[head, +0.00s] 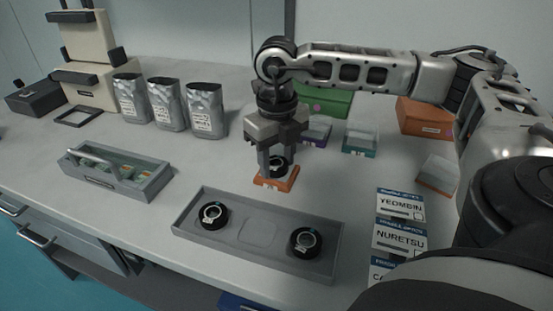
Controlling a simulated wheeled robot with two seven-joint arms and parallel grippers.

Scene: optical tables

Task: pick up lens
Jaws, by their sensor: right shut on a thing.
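My right gripper (277,168) points down at the middle of the table, with its fingers shut on a dark round lens (278,166). The lens is at the top of a small orange-based box (276,183); the fingers hide part of it, and I cannot tell whether it touches the box. Two more black ringed lenses lie in the grey tray in front, one at the left (212,214) and one at the right (305,242). The tray's middle recess (258,232) is empty. My left gripper is not in view.
Several silver pouches (165,106) stand at the back left, beside a beige device (88,50). A grey bin (117,175) sits at the left. Label cards (400,238) lie at the front right. Green (327,102) and orange (424,115) boxes stand behind. Small clear-lidded boxes (360,139) are near my arm.

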